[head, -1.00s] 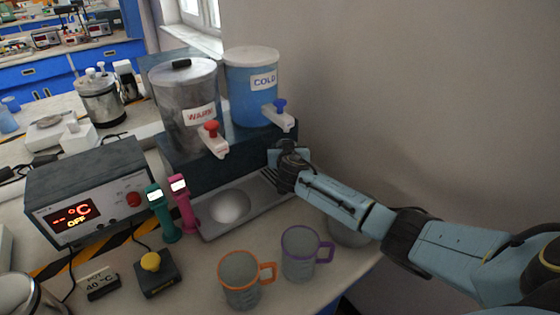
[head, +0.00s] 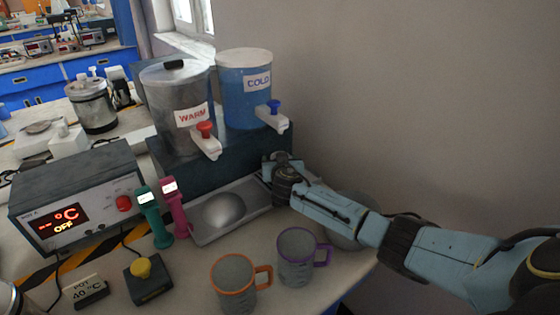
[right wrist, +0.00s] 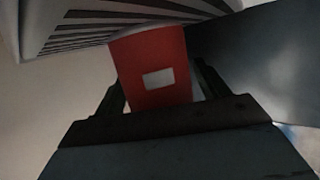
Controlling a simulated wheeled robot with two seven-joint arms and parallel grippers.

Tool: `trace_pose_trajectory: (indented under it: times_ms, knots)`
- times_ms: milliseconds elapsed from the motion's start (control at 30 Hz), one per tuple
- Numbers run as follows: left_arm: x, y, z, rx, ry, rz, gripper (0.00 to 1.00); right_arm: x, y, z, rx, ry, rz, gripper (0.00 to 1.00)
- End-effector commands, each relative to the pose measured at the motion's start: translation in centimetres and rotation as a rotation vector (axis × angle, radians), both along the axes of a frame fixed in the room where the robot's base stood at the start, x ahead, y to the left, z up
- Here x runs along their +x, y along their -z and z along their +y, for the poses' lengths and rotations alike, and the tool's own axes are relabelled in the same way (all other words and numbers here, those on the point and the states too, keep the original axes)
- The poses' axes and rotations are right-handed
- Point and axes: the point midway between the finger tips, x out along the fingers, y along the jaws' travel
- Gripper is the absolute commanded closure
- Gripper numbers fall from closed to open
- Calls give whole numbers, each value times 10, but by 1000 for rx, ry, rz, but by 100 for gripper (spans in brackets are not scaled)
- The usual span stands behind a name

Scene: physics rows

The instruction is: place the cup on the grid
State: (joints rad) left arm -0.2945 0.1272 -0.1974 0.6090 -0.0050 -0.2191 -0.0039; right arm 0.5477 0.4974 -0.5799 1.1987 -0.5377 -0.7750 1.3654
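Two grey cups stand upright on the counter in the head view: one with an orange rim and handle (head: 234,285), one with a purple rim and handle (head: 296,258). The slotted grid (head: 262,181) is on the drip tray below the taps, partly hidden by my right gripper (head: 278,168). In the right wrist view, dark slots show at the top left (right wrist: 85,25). A red piece with a small pale rectangle (right wrist: 152,90) appears between my right fingers; I cannot tell what it belongs to or whether it is gripped. My left gripper is out of view.
Warm (head: 178,110) and cold (head: 245,90) dispensers stand behind the tray. A silver dome (head: 224,209) sits on the tray. Teal (head: 153,220) and pink (head: 174,208) devices stand beside it. A control box (head: 75,195) reads OFF. A wall bounds the right.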

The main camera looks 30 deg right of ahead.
Motion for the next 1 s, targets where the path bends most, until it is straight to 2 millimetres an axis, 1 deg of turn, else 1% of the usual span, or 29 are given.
trace_pose_trajectory:
  times_ms: [267, 367, 467, 567, 1000]
  knots:
    - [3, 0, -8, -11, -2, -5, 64, 0, -1, 0, 0, 0, 0, 26]
    - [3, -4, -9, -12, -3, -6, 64, 0, -4, 0, -1, 0, 0, 26]
    - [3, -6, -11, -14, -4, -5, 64, -6, -5, 4, 1, -1, 1, 26]
    - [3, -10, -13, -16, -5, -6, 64, -18, -9, 10, 2, -2, 0, 26]
    - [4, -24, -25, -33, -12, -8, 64, -81, -31, 42, 2, -1, 0, 26]
